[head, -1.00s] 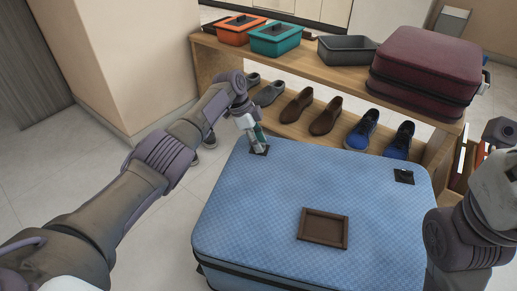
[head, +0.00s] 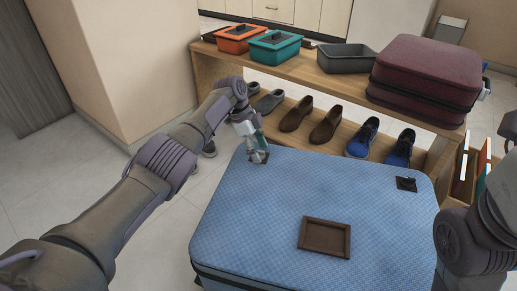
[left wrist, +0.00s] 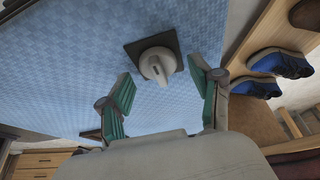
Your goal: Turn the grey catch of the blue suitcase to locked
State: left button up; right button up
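The blue suitcase (head: 270,215) lies flat in front of me. Its grey catch (left wrist: 157,65) is a rounded knob with a small pale mark, on a black square plate near the suitcase's far left corner. My left gripper (left wrist: 162,72) is open, with its teal-padded fingers on either side of the knob; a gap shows on both sides. In the head view my left gripper (head: 256,150) points down over that plate and hides most of the catch. My right arm is at the right edge; its gripper is out of view.
A brown tray (head: 324,237) lies on the suitcase, and a second black plate (head: 406,184) is at its far right. Behind stands a wooden bench (head: 340,86) bearing bins and a maroon suitcase (head: 425,70), with shoes on its lower shelf. Floor is clear at left.

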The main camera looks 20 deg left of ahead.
pick_arm(q)
jog(key=v, duration=1.2)
dwell(0.3)
